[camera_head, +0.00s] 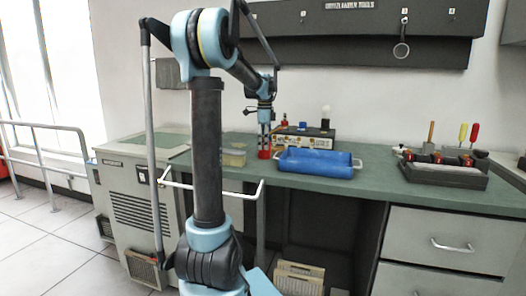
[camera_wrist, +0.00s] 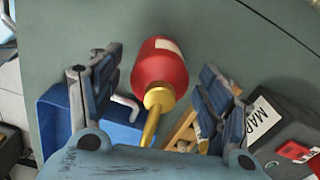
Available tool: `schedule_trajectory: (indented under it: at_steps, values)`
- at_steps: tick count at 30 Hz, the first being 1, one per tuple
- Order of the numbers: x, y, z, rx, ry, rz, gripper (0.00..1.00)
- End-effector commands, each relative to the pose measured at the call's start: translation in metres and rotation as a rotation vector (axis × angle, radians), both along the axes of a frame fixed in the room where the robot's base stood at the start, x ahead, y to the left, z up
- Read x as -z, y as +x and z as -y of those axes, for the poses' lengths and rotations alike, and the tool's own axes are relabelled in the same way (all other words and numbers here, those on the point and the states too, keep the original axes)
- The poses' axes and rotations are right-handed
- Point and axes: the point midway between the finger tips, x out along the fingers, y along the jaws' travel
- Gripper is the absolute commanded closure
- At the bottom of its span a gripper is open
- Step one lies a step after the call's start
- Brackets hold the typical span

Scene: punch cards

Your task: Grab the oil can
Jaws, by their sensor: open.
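The oil can is red with a pale label and a brass-coloured spout. In the wrist view the oil can (camera_wrist: 160,65) lies between the two fingers of my gripper (camera_wrist: 162,75), its spout pointing toward the camera and the palm. My gripper is open, with a visible gap to the can on both sides. In the head view my gripper (camera_head: 265,130) points down at the green bench, and a red part of the oil can (camera_head: 264,154) shows just beneath it.
A blue tray (camera_head: 318,163) stands just right of the can. A dark box (camera_head: 305,137) sits behind it, and a small clear container (camera_head: 233,157) stands to the left. A tool holder (camera_head: 445,174) is farther right. The bench between tray and holder is clear.

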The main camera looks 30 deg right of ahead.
Motion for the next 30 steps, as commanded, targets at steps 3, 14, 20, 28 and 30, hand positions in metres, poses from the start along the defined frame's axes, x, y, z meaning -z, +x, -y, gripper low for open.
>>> schedule_trajectory:
  at_steps: [3,14,20,28,30]
  values:
    - [0.017,0.001,0.0,0.0,0.0,0.0,0.29]
    - [0.033,0.001,-0.001,0.0,0.0,0.0,0.29]
    - [0.033,0.001,-0.001,0.0,0.0,0.0,0.59]
    - [0.033,0.001,-0.001,0.0,0.0,0.0,0.84]
    - [0.033,0.001,-0.001,0.0,0.0,0.0,0.84]
